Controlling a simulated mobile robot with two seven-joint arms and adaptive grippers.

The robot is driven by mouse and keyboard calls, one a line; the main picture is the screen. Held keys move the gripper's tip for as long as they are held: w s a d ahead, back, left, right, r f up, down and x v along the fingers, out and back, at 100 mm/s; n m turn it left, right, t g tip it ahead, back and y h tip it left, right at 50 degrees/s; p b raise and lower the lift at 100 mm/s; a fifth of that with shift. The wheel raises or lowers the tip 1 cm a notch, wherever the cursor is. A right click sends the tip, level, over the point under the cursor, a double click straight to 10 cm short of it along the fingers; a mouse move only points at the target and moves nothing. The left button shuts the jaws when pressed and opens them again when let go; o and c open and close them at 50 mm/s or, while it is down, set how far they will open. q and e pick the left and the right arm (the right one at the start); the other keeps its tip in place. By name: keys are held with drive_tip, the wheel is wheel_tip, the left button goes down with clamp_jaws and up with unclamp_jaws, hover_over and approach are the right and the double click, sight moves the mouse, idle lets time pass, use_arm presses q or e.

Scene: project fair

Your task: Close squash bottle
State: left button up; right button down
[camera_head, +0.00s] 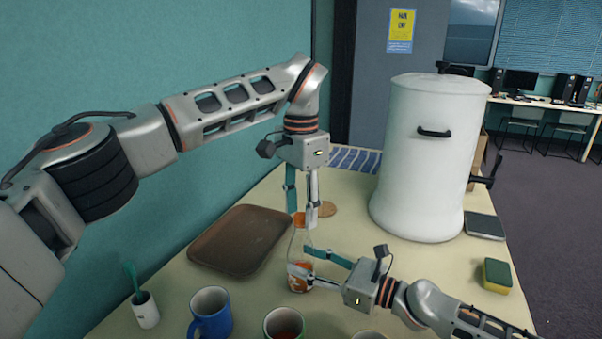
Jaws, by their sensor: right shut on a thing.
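The squash bottle (297,243) stands upright on the table, a clear bottle with an orange label low down and an orange cap (299,219) at its top. My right gripper (300,268) comes in from the right and is shut on the lower body of the bottle. My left gripper (302,215) points down from above, its fingers apart on either side of the cap. Contact between those fingers and the cap cannot be made out. The fingers hide part of the bottle's neck.
A brown tray (212,247) lies left of the bottle. A large white urn (425,165) stands behind right. A blue mug (210,314), a green mug (284,324) and a small white pot (146,312) stand at the front. A yellow-green sponge (497,275) lies at the right edge.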

use_arm(q)
drive_tip(key=shift+n, duration=0.7)
drive_tip(key=shift+r, duration=4)
use_arm(e)
drive_tip(key=c, duration=1.1)
unclamp_jaws()
drive_tip(key=shift+o, duration=0.2)
drive_tip(key=v, duration=1.2)
use_arm(q)
drive_tip(key=shift+d, duration=0.1)
use_arm(e)
drive_tip(key=shift+d, duration=0.1)
